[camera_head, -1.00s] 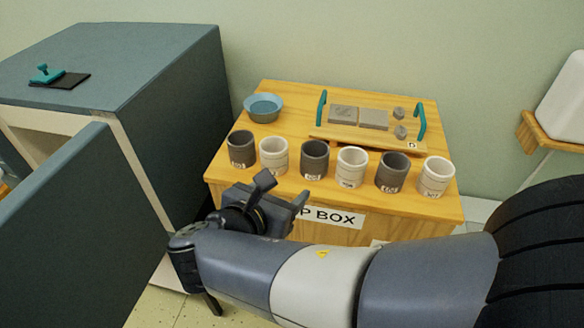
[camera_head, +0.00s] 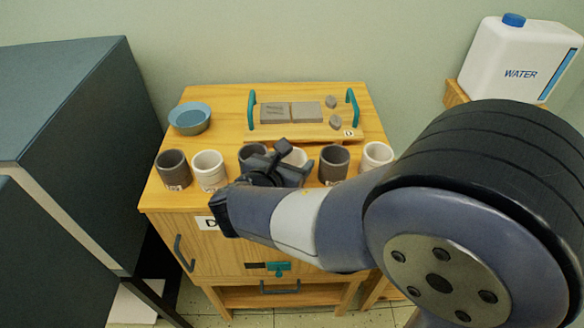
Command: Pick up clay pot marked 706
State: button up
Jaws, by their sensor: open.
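A row of several clay pots, dark and white by turns, stands along the front of a wooden cabinet top. From left they are a dark pot (camera_head: 173,171), a white pot (camera_head: 208,171), a dark pot (camera_head: 250,153), a white pot (camera_head: 297,156), a dark pot (camera_head: 333,165) and a white pot (camera_head: 376,157). Small labels are on their fronts, too small to read, so I cannot tell which is 706. My gripper (camera_head: 283,160) is open and appears empty. It overlaps the two middle pots in the picture and partly hides them; I cannot tell whether it touches either.
Behind the pots are a blue bowl (camera_head: 189,118) and a wooden tray (camera_head: 259,135) with teal handles and grey clay pieces. A blue-grey cabinet (camera_head: 75,140) stands close at left. A white water jug (camera_head: 520,60) sits on a shelf at right.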

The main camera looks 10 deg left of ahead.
jog(key=shift+w+d+f, duration=0.1)
jog(key=shift+w+f, duration=0.1)
jog(key=shift+w, duration=0.25)
jog(key=c, duration=0.7)
